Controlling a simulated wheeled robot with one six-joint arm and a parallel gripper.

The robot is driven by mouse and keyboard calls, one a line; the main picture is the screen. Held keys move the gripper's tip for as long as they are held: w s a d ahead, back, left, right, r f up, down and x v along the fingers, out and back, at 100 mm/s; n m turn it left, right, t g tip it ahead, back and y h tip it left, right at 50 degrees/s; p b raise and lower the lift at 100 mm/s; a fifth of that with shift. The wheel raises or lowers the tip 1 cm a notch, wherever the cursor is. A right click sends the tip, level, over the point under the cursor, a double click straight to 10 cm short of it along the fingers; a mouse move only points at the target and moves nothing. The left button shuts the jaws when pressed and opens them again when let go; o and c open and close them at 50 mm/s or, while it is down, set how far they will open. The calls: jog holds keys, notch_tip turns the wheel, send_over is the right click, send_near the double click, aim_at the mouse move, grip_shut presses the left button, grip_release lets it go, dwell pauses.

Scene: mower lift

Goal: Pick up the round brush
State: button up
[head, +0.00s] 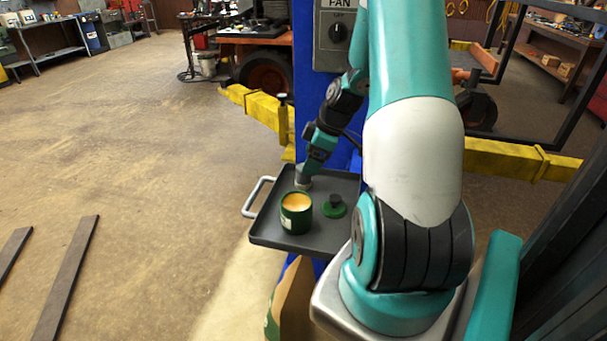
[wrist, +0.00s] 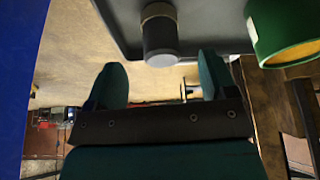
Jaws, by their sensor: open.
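A short grey cylinder with a tan band, which looks like the round brush (wrist: 160,38), stands on the dark tray (head: 275,233). In the head view only a pale part of it shows (head: 302,180), under my gripper (head: 312,168). In the wrist view my gripper (wrist: 161,72) has its two teal fingers spread apart with nothing between them. The brush lies just beyond the fingertips, centred on the gap. I cannot tell from these views how far apart they are.
A blue post (head: 303,75) rises behind the tray.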

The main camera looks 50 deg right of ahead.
aim_at(302, 176)
jog(key=shift+p+x, duration=1.05)
jog(key=shift+x, duration=2.25)
jog(key=shift+w+a+r, duration=0.1)
jog(key=c, duration=1)
notch_tip(302, 176, up, 20)
jog(key=b, duration=0.2)
jog(key=shift+b, duration=0.35)
jog(key=shift+o, duration=0.4)
